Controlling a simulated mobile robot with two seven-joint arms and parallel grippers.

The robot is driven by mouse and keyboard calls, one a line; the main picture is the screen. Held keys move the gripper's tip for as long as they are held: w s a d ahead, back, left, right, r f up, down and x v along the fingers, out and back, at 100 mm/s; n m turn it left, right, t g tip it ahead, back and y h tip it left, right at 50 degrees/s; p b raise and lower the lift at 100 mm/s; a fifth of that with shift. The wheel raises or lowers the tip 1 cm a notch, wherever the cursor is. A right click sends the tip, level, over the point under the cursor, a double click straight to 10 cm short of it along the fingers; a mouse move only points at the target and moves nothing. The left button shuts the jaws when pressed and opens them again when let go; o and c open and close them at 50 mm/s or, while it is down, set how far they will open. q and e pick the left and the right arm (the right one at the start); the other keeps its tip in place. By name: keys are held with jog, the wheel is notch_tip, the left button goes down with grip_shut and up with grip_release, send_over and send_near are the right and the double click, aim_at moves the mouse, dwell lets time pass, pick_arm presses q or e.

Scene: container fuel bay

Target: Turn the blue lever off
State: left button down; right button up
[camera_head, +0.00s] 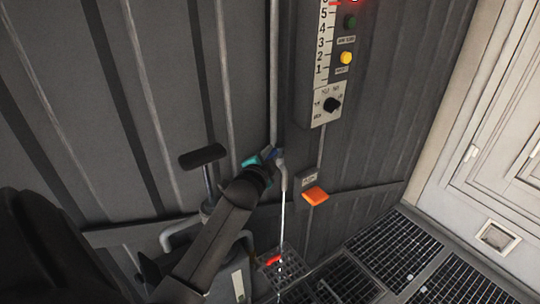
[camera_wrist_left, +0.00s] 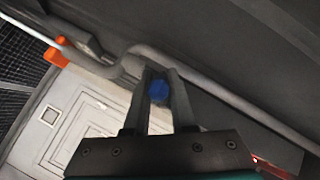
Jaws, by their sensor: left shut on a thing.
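The blue lever (camera_head: 271,153) sits on the grey pipe at the ribbed wall, mostly hidden by my gripper in the head view. In the left wrist view the blue lever (camera_wrist_left: 158,91) shows between the two fingers. My left gripper (camera_head: 262,160) is shut on it; its fingers also show in the left wrist view (camera_wrist_left: 158,97). The pipe's spout (camera_head: 283,175) bends down just right of the lever. A thin bright white line (camera_head: 282,225), which looks like a stream, runs from the spout down to the floor grate. My right gripper is not in view.
A control box (camera_head: 322,75) with a scale, buttons and a black knob hangs above right. An orange block (camera_head: 315,195) juts out right of the spout. A black T-shaped handle (camera_head: 203,157) stands left of my gripper. Dark grating (camera_head: 400,250) covers the floor.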

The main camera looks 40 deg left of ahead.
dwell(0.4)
pick_arm(q)
jog(key=shift+a+r+m+t+h+p, duration=0.25)
jog(key=shift+m+h+p, duration=0.25)
jog(key=shift+h+p, duration=0.25)
jog(key=shift+a+f+m+t+h+p, duration=0.2)
jog(key=shift+m+h+p, duration=0.1)
jog(key=shift+m+h, duration=0.25)
jog(key=shift+a+f+m+t+h+p, duration=0.15)
jog(key=shift+m+h+p, duration=0.2)
jog(key=shift+h, duration=0.35)
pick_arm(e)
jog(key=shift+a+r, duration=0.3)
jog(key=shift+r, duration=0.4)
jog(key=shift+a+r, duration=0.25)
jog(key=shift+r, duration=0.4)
pick_arm(q)
jog(key=shift+r, duration=0.1)
jog(key=c, duration=0.8)
grip_release()
jog(key=shift+o, duration=0.2)
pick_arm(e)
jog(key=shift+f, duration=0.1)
